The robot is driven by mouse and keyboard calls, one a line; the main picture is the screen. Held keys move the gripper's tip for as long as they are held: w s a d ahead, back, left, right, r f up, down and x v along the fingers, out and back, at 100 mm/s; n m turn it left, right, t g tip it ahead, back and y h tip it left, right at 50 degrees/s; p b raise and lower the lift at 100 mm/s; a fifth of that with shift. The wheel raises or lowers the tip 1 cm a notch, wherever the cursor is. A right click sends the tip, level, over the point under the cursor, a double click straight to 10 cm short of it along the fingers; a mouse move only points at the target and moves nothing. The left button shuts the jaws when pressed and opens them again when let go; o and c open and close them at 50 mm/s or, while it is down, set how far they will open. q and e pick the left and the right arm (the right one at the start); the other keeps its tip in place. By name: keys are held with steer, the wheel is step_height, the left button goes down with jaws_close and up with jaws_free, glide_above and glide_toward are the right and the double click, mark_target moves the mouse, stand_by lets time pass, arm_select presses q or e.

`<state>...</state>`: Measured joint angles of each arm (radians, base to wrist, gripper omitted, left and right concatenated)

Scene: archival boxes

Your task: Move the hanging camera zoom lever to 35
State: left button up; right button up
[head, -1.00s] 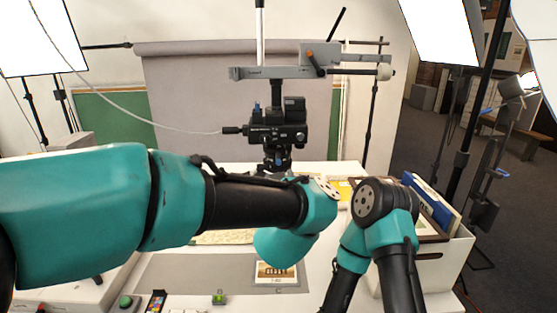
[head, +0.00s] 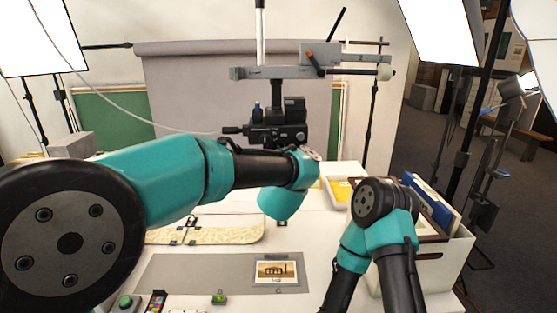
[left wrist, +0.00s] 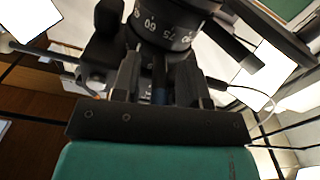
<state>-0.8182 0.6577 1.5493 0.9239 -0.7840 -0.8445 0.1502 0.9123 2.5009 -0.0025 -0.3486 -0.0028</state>
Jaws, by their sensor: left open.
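The black camera (head: 278,130) hangs from a horizontal bar, above the copy table. My left arm's wrist covers its lens in the head view. A dark blue lever-like piece (left wrist: 160,82) shows below the ring, between the two fingers of my left gripper (left wrist: 160,75). The gripper is open; I cannot tell whether either finger touches the piece. My left gripper is hidden in the head view. My right gripper is out of view.
A grey mat (head: 205,275) with a small photo card (head: 277,272) lies on the white table. A white box (head: 440,260) holding folders stands at the right, behind my right arm. A thin cable (head: 100,88) runs to the camera from the left.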

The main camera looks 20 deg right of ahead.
arm_select(q)
jaws_close()
stand_by(0.3)
steer(key=shift+a, duration=0.1)
